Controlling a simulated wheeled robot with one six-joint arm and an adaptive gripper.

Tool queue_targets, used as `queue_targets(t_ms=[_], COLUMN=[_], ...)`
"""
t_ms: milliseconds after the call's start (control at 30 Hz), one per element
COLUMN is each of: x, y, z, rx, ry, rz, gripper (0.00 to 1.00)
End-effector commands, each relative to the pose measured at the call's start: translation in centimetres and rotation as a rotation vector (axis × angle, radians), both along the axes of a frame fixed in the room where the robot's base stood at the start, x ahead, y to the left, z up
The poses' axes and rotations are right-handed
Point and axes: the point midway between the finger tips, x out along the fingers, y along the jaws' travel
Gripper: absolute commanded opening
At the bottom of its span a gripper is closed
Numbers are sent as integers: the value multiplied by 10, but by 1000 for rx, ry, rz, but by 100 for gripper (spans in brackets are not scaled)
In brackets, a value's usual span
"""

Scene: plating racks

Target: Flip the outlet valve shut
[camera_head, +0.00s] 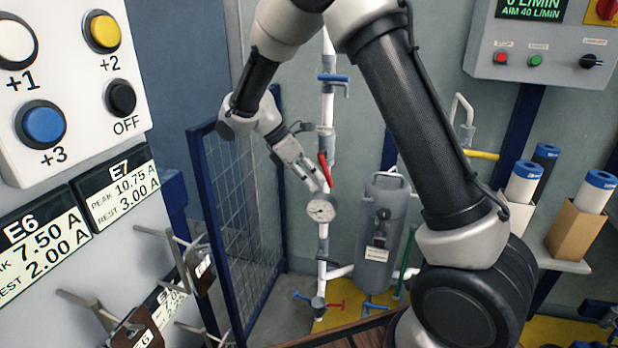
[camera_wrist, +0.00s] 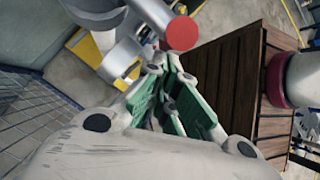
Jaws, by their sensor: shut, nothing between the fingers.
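A white vertical pipe (camera_head: 326,112) carries several valves; I cannot read which label marks the outlet. A red lever (camera_head: 325,169) sits mid-pipe just above a round gauge (camera_head: 322,209), lying nearly along the pipe with a slight tilt. My gripper (camera_head: 317,184) is shut and empty, its tips close beside the red lever; contact cannot be told. In the wrist view, my gripper's fingers (camera_wrist: 156,68) are together, and a round red end (camera_wrist: 181,33), likely the lever's, shows just beyond them. A blue-handled valve (camera_head: 334,79) is higher on the pipe.
A grey canister (camera_head: 380,230) stands right of the pipe. Low valves with blue (camera_head: 302,296) and red (camera_head: 335,305) handles sit near the floor. A blue mesh panel (camera_head: 240,210) stands left. A control box (camera_head: 540,45) hangs upper right. A wooden slatted surface (camera_wrist: 220,90) lies below.

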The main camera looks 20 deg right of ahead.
Motion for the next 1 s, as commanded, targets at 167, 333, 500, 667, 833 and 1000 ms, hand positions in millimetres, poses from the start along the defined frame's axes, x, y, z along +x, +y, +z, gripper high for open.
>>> queue_targets(t_ms=[167, 333, 500, 667, 833, 1000], x=[-5, -10, -15, -19, -23, -27], y=[-7, -15, -23, -29, -35, -40], z=[-3, -3, 1, 1, 6, 10], rx=[-141, -276, -289, -305, -402, -399], ry=[95, 186, 192, 204, 268, 267], rz=[-1, 0, -2, 0, -2, -1], gripper=[0, 0, 0, 0, 0, 0])
